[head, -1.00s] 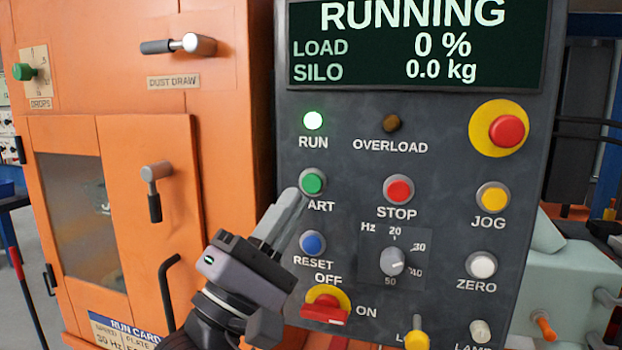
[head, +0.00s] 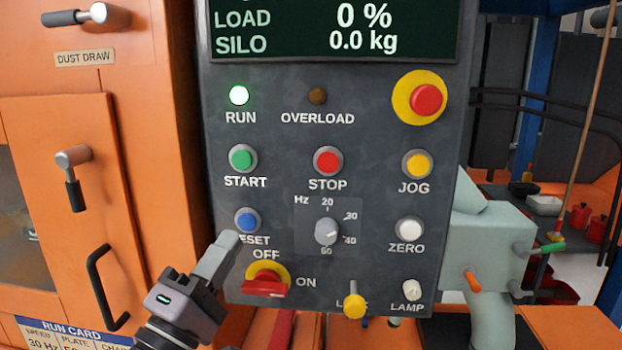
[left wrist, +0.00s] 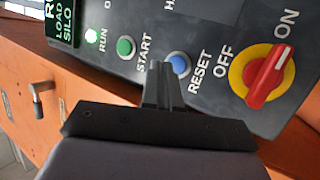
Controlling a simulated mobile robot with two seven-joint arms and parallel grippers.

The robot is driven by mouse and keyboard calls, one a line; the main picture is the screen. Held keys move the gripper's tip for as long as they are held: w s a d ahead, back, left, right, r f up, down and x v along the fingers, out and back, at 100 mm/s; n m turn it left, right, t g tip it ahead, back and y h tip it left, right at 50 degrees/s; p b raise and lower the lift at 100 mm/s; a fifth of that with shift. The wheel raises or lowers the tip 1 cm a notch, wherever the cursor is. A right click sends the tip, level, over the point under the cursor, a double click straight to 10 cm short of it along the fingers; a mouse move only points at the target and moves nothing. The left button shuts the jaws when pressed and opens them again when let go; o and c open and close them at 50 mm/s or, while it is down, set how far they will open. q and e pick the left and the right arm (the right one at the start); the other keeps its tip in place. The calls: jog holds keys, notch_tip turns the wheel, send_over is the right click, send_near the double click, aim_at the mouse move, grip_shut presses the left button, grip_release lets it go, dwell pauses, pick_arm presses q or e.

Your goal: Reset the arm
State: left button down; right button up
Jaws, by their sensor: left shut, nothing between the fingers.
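My left gripper (head: 222,250) is shut and empty in the lower left of the head view. Its fingertips are in front of the dark control panel (head: 290,200), just below the blue RESET button (head: 247,221), and cover part of its label. In the left wrist view the shut fingers (left wrist: 162,75) point at the panel beside the blue button (left wrist: 178,65). I cannot tell whether they touch the panel. The green START button (head: 243,159) is above, clear of the fingers. The RUN lamp (head: 239,96) is lit green. My right gripper is not in view.
The red OFF/ON switch (head: 265,280) sits right of the fingers. An orange cabinet (head: 140,130) with black handles (head: 104,288) stands left of the panel. A pale green machine part (head: 490,235) is to the right.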

pick_arm(q)
jog(key=s+a+f+m+g+y, duration=0.1)
jog(key=s+f+m+g+y, duration=0.2)
jog(key=f, duration=0.9)
jog(key=s+a+f+m+g+y, duration=0.1)
jog(key=f+m+g, duration=0.25)
jog(key=f, duration=0.85)
jog(key=s+a+f+m+g+y, duration=0.1)
jog(key=s+a+f+m+g, duration=0.1)
jog(key=s+f+m, duration=0.2)
jog(key=s+a+f+m+g, duration=0.1)
jog(key=s+f+m+g, duration=0.2)
jog(key=s+f, duration=0.7)
notch_tip(320, 180, down, 4)
jog(key=shift+a+f+m+y, duration=0.2)
jog(key=shift+a+m+y, duration=0.2)
jog(key=shift+m, duration=0.65)
jog(key=shift+d, duration=0.2)
